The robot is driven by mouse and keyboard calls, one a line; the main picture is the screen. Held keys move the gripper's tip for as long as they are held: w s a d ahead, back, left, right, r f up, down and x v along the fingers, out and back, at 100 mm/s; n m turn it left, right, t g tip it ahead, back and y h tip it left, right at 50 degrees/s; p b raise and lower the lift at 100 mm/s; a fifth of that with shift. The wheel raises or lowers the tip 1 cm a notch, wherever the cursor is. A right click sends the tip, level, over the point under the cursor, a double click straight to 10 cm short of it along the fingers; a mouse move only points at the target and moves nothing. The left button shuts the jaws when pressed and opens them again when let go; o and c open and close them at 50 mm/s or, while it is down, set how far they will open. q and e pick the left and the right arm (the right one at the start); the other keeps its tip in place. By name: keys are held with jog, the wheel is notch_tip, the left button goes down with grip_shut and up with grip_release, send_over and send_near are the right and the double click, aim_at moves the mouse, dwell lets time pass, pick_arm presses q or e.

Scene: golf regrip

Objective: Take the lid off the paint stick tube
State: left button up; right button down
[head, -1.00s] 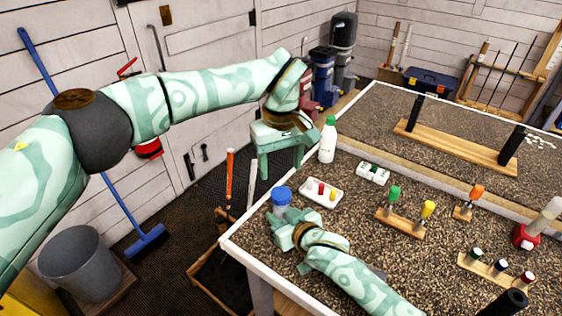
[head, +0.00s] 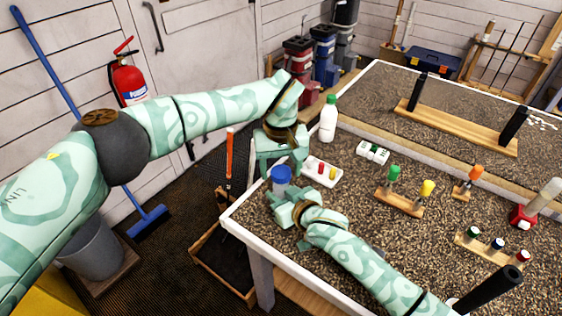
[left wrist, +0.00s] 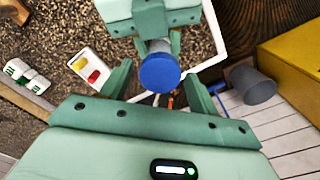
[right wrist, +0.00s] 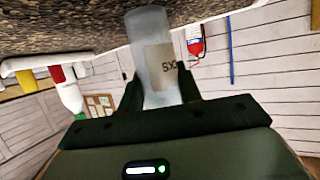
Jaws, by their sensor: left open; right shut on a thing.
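The paint stick tube is a translucent cylinder with a printed label; its body (right wrist: 157,70) shows in the right wrist view. Its round blue lid (head: 281,175) points up above the table's near-left corner. My right gripper (head: 287,199) is shut around the tube body below the lid. My left gripper (head: 281,168) is open, pointing down just above the lid. In the left wrist view the blue lid (left wrist: 160,72) lies between the two left fingers, with gaps on both sides. I cannot tell whether the fingertips reach down to lid height.
A white tray (head: 337,173) with small coloured pieces and a white bottle with a green cap (head: 328,118) stand close behind the grippers. Wooden stands with coloured-topped items (head: 403,203) are to the right. The table edge (head: 248,200) is just left of the tube.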

pick_arm(q)
jog(key=c, duration=1)
